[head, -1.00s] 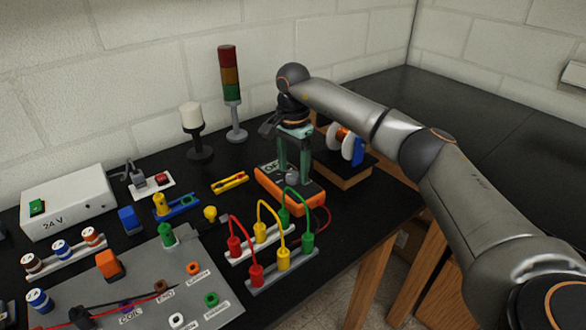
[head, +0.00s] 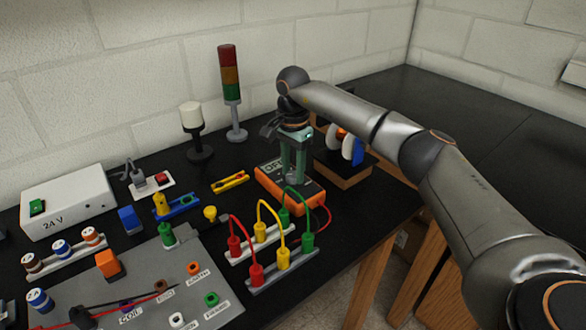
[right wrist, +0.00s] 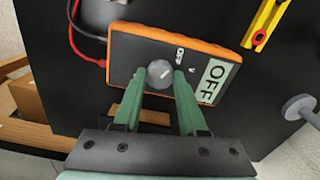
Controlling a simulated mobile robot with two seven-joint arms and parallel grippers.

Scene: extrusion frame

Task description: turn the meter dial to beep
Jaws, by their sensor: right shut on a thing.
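The meter (head: 305,195) is an orange-edged box with a dark face, lying on the black bench; it also shows in the right wrist view (right wrist: 228,50). Its display (right wrist: 213,82) reads OFF. The round grey dial (right wrist: 160,73) has a small light mark on its right side. My right gripper (head: 293,174) points down at the meter. Its green fingers are shut on the dial, one fingertip on each side, as the right wrist view (right wrist: 159,75) shows. In the head view the fingers partly hide the dial and display. My left gripper is not in view.
Red, yellow and green leads (head: 262,222) stand in racks in front of the meter. A spool (head: 345,145) on a wooden block is right behind it. A yellow tool (head: 230,182) lies to the left. A signal tower (head: 230,90) stands at the back.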

